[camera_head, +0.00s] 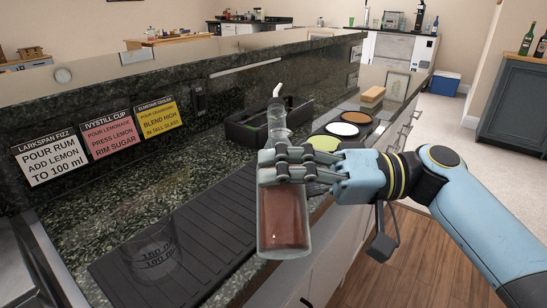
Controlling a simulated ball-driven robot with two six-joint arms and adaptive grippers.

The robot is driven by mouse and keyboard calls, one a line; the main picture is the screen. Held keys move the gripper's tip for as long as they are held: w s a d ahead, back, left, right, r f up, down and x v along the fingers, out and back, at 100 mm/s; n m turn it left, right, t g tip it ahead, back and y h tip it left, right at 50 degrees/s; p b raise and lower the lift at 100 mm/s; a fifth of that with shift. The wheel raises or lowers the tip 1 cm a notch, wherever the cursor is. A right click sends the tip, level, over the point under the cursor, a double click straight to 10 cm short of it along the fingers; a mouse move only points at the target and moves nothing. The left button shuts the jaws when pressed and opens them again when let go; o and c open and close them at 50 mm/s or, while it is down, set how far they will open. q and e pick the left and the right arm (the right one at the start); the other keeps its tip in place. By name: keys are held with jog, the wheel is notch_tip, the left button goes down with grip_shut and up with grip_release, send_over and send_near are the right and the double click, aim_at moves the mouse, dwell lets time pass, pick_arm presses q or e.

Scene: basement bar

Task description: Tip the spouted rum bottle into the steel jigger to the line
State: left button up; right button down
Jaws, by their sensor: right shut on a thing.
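The spouted rum bottle (284,222) is clear, with red-brown liquid in its lower body and a pale bent spout on top. It stands close to upright in the middle of the camera_head view. My right gripper (286,164) is shut around its upper body, with the arm coming in from the right. The bottle's base shows in front of the counter's front edge, and I cannot tell its height. A clear glass (155,258) with a 100 ml marking stands at the left end of the dark ribbed mat (215,247). I see no steel jigger. My left gripper is out of view.
A black caddy (245,131) stands behind the bottle. Shallow round dishes, green (324,143), white (342,129) and orange (357,117), lie to its right, with a sponge (372,94) beyond. Recipe cards (108,136) line the raised back ledge.

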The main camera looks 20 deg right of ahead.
jog(key=shift+s+d, duration=0.1)
jog(key=shift+s, duration=0.05)
jog(key=shift+m+p, duration=0.3)
jog(key=shift+m, duration=0.1)
jog(key=shift+s+a+f+m+p, duration=0.15)
jog(key=shift+s+f+m+p, duration=0.15)
jog(key=shift+f+m, duration=0.35)
jog(key=shift+s+a+f+m+p, duration=0.1)
jog(key=shift+s+f+m+p, duration=0.25)
jog(key=shift+m, duration=0.5)
jog(key=shift+r+m+p, duration=0.3)
jog(key=shift+r+p, duration=0.55)
jog(key=shift+p, duration=0.05)
jog(key=shift+r, duration=0.1)
dwell(1.4)
